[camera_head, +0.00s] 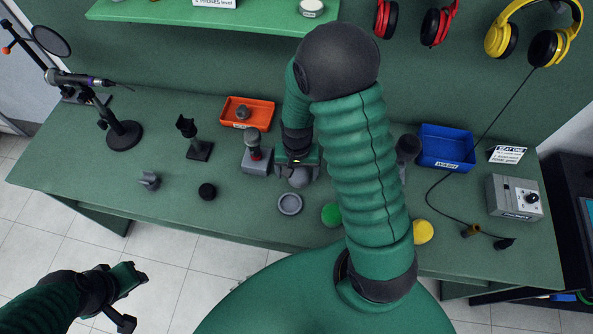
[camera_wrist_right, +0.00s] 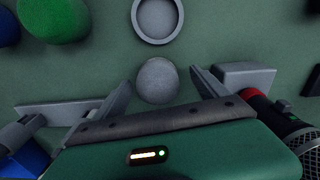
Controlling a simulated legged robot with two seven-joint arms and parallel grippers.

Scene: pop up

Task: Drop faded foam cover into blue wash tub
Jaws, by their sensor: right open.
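A round pale grey foam cover (camera_head: 299,178) sits on the green bench, partly under my right gripper (camera_head: 297,168) in the head view. In the right wrist view the foam cover (camera_wrist_right: 157,80) lies between the spread fingers of my right gripper (camera_wrist_right: 162,88), with gaps on both sides. The right gripper is open and holds nothing. The blue wash tub (camera_head: 446,160) stands at the right back of the bench, and its inside looks empty. My left gripper (camera_head: 126,297) is off the bench front at lower left, its fingers apart and empty.
A grey ring (camera_head: 290,203) lies just in front of the foam cover. A microphone (camera_head: 252,142) on a grey block stands close left of the right gripper. Green (camera_head: 331,214) and yellow (camera_head: 423,232) round pieces lie near the front edge.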

